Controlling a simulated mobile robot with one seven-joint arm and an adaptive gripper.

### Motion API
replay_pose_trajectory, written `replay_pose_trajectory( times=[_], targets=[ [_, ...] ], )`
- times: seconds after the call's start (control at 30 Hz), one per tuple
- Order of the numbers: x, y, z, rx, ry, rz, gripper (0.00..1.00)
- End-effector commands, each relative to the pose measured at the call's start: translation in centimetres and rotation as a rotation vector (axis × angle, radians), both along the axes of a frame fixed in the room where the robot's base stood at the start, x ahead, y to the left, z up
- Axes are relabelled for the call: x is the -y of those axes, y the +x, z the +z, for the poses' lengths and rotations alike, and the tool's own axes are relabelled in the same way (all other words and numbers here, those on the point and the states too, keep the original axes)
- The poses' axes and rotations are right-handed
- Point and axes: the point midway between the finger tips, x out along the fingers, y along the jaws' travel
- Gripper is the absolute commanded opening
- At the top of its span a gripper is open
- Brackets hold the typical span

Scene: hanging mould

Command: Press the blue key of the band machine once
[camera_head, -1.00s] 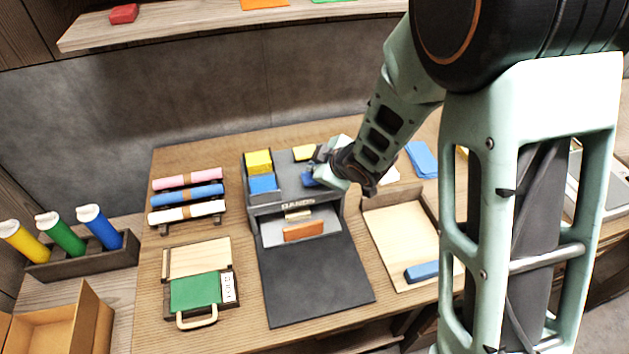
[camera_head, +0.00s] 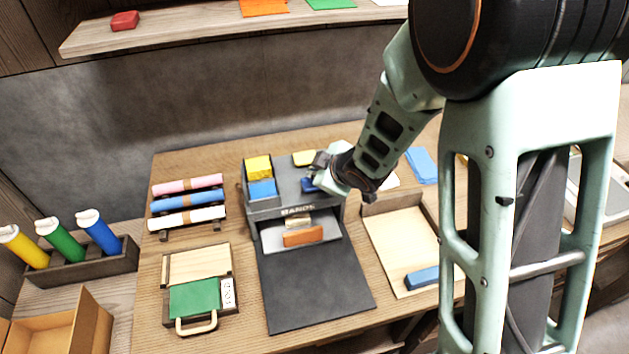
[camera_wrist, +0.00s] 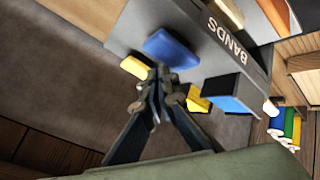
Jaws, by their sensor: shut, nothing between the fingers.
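The band machine (camera_head: 292,194) is a grey box marked BANDS on the table. Its top carries a blue key (camera_head: 308,185) at the front and a yellow key (camera_head: 304,158) behind it. The wrist view shows the blue key (camera_wrist: 171,48) whole and the yellow key (camera_wrist: 136,67) beside it. My gripper (camera_head: 317,168) is shut and empty, over the right part of the machine's top. In the wrist view its fingertips (camera_wrist: 159,76) appear just beside the blue key's near edge. I cannot tell whether they touch anything.
Yellow (camera_head: 258,166) and blue (camera_head: 262,188) blocks sit in the machine's left compartment. An orange piece (camera_head: 303,235) lies in its front opening, above a dark mat (camera_head: 310,285). A wooden tray (camera_head: 395,245) stands right, a roll rack (camera_head: 188,205) left.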

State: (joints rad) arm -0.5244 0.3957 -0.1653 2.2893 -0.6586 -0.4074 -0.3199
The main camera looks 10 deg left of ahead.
Motion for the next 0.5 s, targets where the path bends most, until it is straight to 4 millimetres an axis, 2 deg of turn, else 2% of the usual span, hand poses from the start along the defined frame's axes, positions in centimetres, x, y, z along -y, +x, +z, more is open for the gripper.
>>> replay_pose_trajectory(
  times=[0.5],
  targets=[
    [0.01,0.0,-0.56,0.0,0.0,0.0,0.0]
  ],
)
